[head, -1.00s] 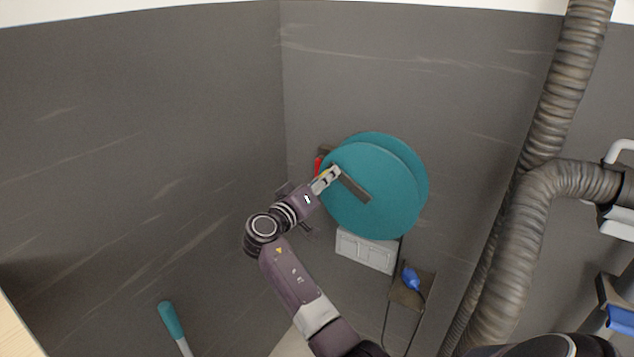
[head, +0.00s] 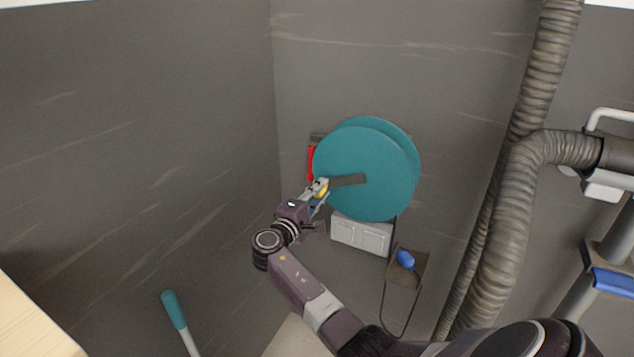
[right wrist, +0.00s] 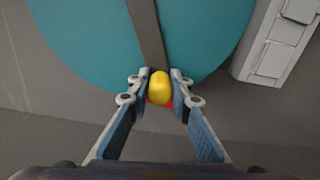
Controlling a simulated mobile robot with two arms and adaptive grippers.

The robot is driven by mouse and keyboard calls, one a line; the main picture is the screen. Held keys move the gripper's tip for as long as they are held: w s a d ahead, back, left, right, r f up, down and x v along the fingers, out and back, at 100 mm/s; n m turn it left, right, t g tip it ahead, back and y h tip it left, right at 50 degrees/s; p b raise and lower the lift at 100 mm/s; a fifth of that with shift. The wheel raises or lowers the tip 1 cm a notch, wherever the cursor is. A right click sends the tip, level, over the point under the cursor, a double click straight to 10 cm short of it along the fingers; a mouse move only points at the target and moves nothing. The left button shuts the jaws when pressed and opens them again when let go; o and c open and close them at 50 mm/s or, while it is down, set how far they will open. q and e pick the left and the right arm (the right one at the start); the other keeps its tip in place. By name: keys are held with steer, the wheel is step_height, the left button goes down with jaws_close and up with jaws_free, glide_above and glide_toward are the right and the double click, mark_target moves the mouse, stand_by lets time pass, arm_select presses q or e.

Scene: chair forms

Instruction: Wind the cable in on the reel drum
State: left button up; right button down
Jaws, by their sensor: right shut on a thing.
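The teal reel drum (head: 362,150) is on the wall in the corner, with a flat brown crank arm (head: 350,180) across its face. The crank arm points left and slightly down, and also shows in the right wrist view (right wrist: 146,30). My right gripper (head: 323,187) is shut on the yellow crank knob (right wrist: 159,88) at the arm's outer end. The fingers are on either side of the knob. A thin dark cable (head: 386,310) hangs in a loop below a small brown bracket (head: 420,262). A blue plug (head: 405,258) is at the bracket. My left gripper is out of view.
A pale grey panelled box (head: 361,234) is just below the drum. A red part (head: 311,163) shows at the drum's left. Thick ribbed hoses (head: 505,220) run down the right side. A teal-handled stick (head: 174,310) stands at lower left.

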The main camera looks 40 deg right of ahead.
mark_target(349, 205)
steer(key=shift+s+d+f+n+p, duration=0.3)
steer(key=shift+s+f+n, duration=0.15)
steer(key=shift+f+n, duration=0.4)
steer(key=n, duration=0.1)
steer(key=s+f+n+p, duration=0.1)
steer(key=n, duration=0.1)
steer(key=shift+s+d+f+p, duration=0.2)
steer(key=shift+s+d+p, duration=0.05)
steer(key=shift+d+p, duration=0.05)
steer(key=s+n+p, duration=0.1)
steer(key=s+d+f+n+p, duration=0.1)
steer(key=n, duration=0.1)
steer(key=shift+s+f, duration=0.15)
steer(key=shift+f, duration=0.1)
steer(key=shift+s+d+f+n+p, duration=0.25)
steer(key=shift+s+n+p, duration=0.15)
steer(key=shift+n, duration=0.2)
steer(key=shift+s+d+f+n+p, duration=0.1)
steer(key=shift+s+f+n+p, duration=0.1)
steer(key=shift+s+n+p, duration=0.3)
steer(key=shift+w, duration=0.1)
steer(key=c, duration=1.7)
jaws_free()
steer(key=shift+d, duration=0.1)
steer(key=shift+c, duration=0.2)
steer(key=shift+f, duration=0.1)
